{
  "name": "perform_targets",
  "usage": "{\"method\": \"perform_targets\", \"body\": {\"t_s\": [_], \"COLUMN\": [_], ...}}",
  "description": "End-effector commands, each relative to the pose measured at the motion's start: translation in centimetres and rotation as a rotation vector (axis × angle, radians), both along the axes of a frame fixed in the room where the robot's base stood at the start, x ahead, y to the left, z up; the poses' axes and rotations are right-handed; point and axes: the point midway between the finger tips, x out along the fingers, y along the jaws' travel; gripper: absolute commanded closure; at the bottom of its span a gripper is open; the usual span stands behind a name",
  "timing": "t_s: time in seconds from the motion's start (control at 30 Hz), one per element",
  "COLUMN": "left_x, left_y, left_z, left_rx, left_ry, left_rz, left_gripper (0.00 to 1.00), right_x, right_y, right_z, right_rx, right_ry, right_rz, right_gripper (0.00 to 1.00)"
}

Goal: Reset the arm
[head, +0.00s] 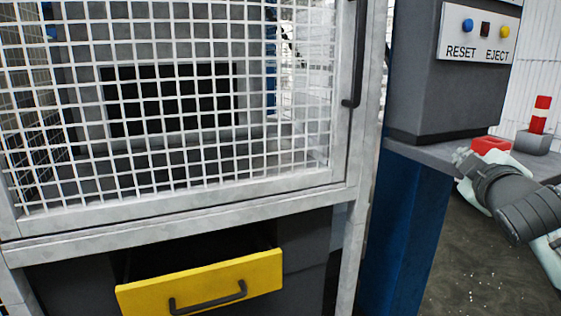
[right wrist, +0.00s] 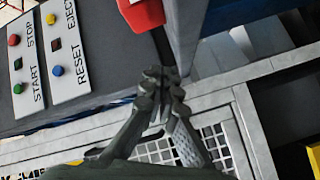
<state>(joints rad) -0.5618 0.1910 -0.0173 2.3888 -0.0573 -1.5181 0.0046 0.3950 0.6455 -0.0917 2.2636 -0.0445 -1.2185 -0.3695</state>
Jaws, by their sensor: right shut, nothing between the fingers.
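My right gripper (head: 462,157) comes in from the right in the head view, low in front of the grey control box and near its ledge. In the right wrist view its fingers (right wrist: 165,78) are closed together with nothing between them. The control panel (head: 476,52) has a blue button (head: 467,25) above RESET and a yellow button (head: 505,32) above EJECT. The blue button also shows in the right wrist view (right wrist: 57,71), left of and apart from the fingertips. My left gripper is not in view.
A mesh guard door (head: 180,195) with a dark vertical handle fills the left. Below it a yellow-fronted drawer (head: 205,287) stands open. A red block (head: 491,145) is by the ledge (head: 430,152), close to my right gripper. Another panel (right wrist: 27,65) reads START and STOP.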

Motion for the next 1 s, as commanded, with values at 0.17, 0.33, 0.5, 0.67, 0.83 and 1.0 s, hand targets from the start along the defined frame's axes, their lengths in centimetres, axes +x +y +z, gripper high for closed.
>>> {"method": "perform_targets", "body": {"t_s": [0.17, 0.33, 0.5, 0.67, 0.83, 1.0], "left_x": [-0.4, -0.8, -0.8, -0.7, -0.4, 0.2], "left_y": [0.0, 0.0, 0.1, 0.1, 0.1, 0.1], "left_z": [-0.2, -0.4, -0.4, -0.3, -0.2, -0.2], "left_rx": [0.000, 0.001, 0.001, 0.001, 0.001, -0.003], "left_ry": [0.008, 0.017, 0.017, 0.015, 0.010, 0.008], "left_rz": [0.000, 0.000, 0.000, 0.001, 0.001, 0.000], "left_gripper": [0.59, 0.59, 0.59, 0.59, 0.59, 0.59], "right_x": [-3.1, -9.1, -16.9, -23.1, -28.5, -31.1], "right_y": [1.8, 3.5, 5.0, 6.1, 7.0, 7.5], "right_z": [-13.9, -25.4, -34.3, -39.2, -42.2, -44.5], "right_rx": [0.201, 0.383, 0.541, 0.637, 0.709, 0.748], "right_ry": [0.237, 0.456, 0.656, 0.787, 0.889, 0.953], "right_rz": [-0.027, -0.101, -0.212, -0.306, -0.393, -0.447], "right_gripper": [1.00, 1.00, 1.00, 1.00, 1.00, 1.00]}}
